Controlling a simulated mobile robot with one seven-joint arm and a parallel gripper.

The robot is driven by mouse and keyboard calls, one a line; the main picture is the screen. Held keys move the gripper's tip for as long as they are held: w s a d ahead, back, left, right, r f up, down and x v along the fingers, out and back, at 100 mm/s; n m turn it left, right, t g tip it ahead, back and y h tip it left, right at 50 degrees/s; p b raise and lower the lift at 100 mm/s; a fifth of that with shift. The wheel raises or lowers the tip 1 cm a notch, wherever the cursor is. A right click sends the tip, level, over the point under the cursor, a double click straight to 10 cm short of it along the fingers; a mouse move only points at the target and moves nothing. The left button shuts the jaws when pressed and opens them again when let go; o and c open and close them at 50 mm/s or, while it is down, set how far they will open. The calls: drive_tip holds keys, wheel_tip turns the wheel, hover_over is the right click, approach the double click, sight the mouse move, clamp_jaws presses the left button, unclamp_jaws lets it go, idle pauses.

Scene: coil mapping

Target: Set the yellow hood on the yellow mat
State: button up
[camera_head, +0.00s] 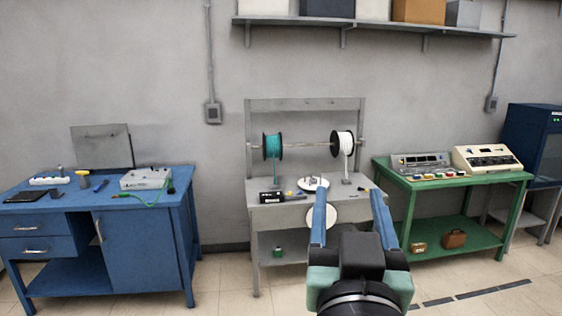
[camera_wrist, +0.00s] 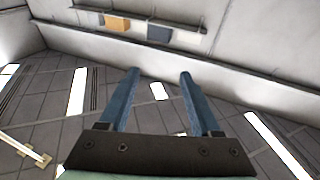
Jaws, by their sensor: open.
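I cannot make out a yellow hood or a yellow mat for certain. A small yellow object (camera_head: 84,180) stands on the blue bench at the left in the head view; it is too small to tell its kind. Tiny yellow spots show on the grey table in the middle, too small to identify. My gripper (camera_head: 348,196) is open and empty, raised in front of the grey table's right part, and hides some of it. Its two blue fingers also show apart in the wrist view (camera_wrist: 158,73), with nothing between them.
The grey table (camera_head: 263,215) carries a rack with a teal spool (camera_head: 272,147) and a white spool (camera_head: 343,144). A blue bench (camera_head: 140,240) stands left, a green table (camera_head: 450,186) with instruments right. A shelf (camera_head: 375,26) hangs above. Open floor lies between bench and table.

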drive_tip(key=s+a+r+t+y, duration=0.1)
drive_tip(key=s+a+r+t, duration=0.2)
drive_tip(key=r, duration=0.5)
drive_tip(key=s+a+r+n+t+y, duration=0.1)
drive_tip(key=s+a+r+t+y, duration=0.1)
drive_tip(key=s+a+r+t, duration=0.2)
wheel_tip(320, 180, up, 5)
drive_tip(key=s+a, duration=0.1)
drive_tip(key=s, duration=0.2)
drive_tip(key=shift+r+n, duration=0.2)
drive_tip(key=shift+n, duration=0.1)
